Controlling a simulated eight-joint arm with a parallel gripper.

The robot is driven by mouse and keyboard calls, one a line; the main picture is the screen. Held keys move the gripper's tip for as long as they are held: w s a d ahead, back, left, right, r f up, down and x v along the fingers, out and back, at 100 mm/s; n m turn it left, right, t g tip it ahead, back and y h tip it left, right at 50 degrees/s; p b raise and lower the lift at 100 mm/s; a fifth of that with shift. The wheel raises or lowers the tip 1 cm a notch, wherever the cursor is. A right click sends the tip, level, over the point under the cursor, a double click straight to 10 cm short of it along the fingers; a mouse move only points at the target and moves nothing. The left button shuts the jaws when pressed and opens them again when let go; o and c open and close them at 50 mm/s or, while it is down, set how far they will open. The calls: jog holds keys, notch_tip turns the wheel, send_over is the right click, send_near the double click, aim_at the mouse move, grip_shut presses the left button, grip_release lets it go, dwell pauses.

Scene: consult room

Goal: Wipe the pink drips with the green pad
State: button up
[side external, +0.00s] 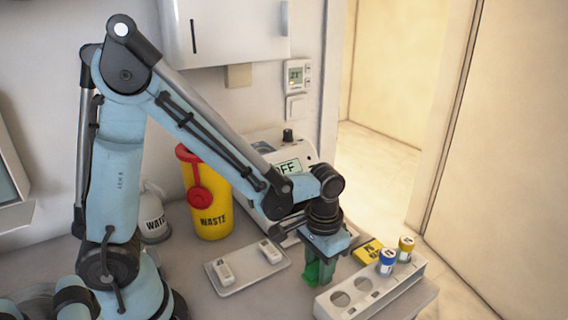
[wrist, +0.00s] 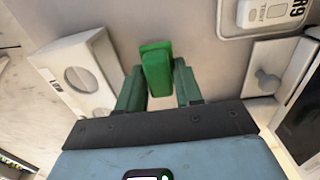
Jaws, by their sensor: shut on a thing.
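My gripper (side external: 321,266) points down over the counter, just left of the white rack. In the wrist view my gripper (wrist: 158,84) has its two green fingers closed on the green pad (wrist: 156,66), a small block that sticks out past the fingertips. In the side view the green pad (side external: 312,274) is partly hidden by the fingers and sits low near the counter top; I cannot tell whether it touches. I see no pink drips in either view; the arm and gripper hide part of the counter.
A white rack (side external: 340,301) with round holes and two capped vials (side external: 387,262) stands close right of the gripper. A tray (side external: 240,284) with two white items lies left. Behind are a yellow waste bin (side external: 209,205), a bottle (side external: 153,217), a display device (side external: 260,160) and a yellow box (side external: 367,249).

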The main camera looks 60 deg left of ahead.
jog(key=shift+r, duration=3)
